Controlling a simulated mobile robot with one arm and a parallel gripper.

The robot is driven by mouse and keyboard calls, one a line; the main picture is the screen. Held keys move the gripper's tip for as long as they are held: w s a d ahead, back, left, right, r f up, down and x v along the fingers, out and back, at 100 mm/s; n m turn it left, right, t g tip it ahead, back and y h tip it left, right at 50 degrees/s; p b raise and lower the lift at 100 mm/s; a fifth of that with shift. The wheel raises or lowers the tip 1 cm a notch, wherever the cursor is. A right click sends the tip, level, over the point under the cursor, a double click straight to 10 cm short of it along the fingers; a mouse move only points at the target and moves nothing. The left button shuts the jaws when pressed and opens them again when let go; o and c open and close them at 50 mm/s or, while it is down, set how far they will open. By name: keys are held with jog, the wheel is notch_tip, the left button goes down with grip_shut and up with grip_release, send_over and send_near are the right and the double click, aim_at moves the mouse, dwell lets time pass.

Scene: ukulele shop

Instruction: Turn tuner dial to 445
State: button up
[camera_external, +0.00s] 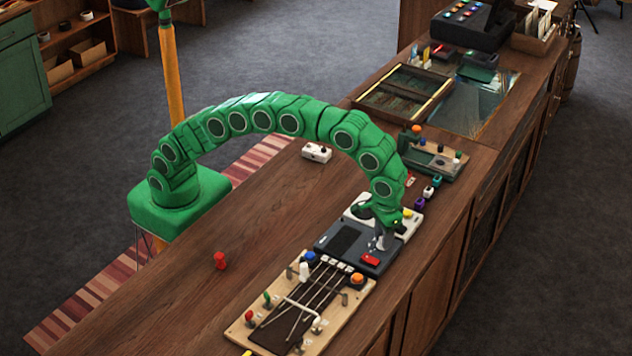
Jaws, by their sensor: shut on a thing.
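The tuner (328,243) looks like a dark grey box with a black screen and a red button (370,259) near its front right edge. It sits on the wooden counter. My green arm arches over from the left, and my gripper (379,242) points down at the right part of the tuner. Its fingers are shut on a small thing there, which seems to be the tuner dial. The dial is mostly hidden by the fingers, and its setting and any numbers are too small to read.
A wooden board (348,301) with strings, pegs and coloured knobs lies just in front of the tuner. A white device (408,226) stands close behind it. A red peg (220,260) and a small white box (317,152) are on the counter. The counter's left part is mostly clear.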

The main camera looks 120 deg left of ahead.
jog(key=m, duration=0.5)
jog(key=shift+m, duration=0.4)
dwell(0.3)
jog(key=o, duration=1)
jog(key=shift+o, duration=0.2)
notch_tip(320, 180, up, 7)
jog(key=shift+w+r, duration=0.1)
jog(key=shift+r, duration=0.3)
